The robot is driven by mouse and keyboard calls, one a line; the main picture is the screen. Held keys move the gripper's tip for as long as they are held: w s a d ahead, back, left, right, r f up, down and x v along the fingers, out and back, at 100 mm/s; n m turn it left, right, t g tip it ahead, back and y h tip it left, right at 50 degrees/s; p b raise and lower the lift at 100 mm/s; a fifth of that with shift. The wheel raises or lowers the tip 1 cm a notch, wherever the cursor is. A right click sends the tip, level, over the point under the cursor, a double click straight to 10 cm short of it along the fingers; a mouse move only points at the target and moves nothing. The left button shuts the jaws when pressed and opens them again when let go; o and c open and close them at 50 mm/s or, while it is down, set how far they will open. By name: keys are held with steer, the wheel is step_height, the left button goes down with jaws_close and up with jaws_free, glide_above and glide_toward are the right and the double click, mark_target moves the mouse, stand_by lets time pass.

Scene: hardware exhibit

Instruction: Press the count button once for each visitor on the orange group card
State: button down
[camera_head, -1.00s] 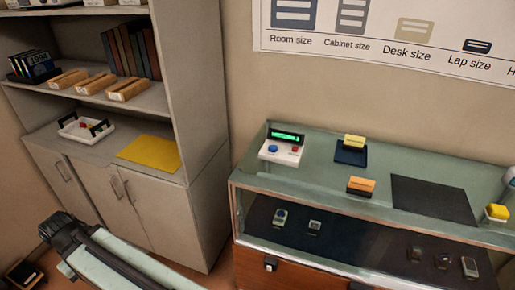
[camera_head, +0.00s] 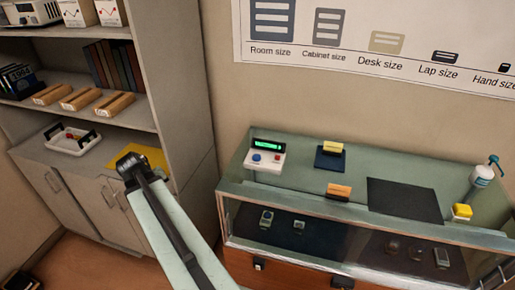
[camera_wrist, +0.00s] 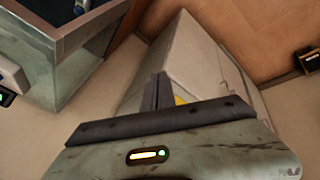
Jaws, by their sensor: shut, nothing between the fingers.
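The white counter device (camera_head: 265,156) stands on the left end of the glass display case. It has a lit green display (camera_head: 267,144), a blue button (camera_head: 256,158) and a red button (camera_head: 277,159). The orange card (camera_head: 339,191) stands near the case's front edge; its marks are too small to read. My gripper (camera_head: 128,162) is in front of the cabinet, left of the case and well apart from the device. In the wrist view my gripper (camera_wrist: 163,92) has its dark fingers together, with nothing held.
A yellow card (camera_head: 333,147) stands on a dark pad behind the orange card. A black mat (camera_head: 404,200), a yellow block (camera_head: 462,210) and a pump bottle (camera_head: 482,178) are to the right. The shelf unit (camera_head: 178,100) stands left of the case.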

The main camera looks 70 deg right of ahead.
steer(key=s+d+r+m+g+h+p, duration=0.1)
steer(key=s+d+r+p, duration=0.1)
steer(key=s+d+r, duration=0.45)
steer(key=s+d+r+m+h+p, duration=0.15)
steer(key=s+d, duration=0.25)
steer(key=d, duration=0.5)
step_height(320, 180, up, 7)
steer(key=m+g+h+p, duration=0.2)
steer(key=m+p, duration=0.1)
steer(key=p, duration=0.2)
glide_above(255, 158)
steer(key=shift+d+f, duration=0.1)
steer(key=shift+f, duration=0.05)
steer(key=shift+f, duration=0.1)
step_height(255, 158, down, 9)
steer(key=b, duration=0.9)
steer(key=shift+r, duration=0.2)
steer(key=shift+f+b, duration=0.45)
steer(key=shift+b, duration=0.05)
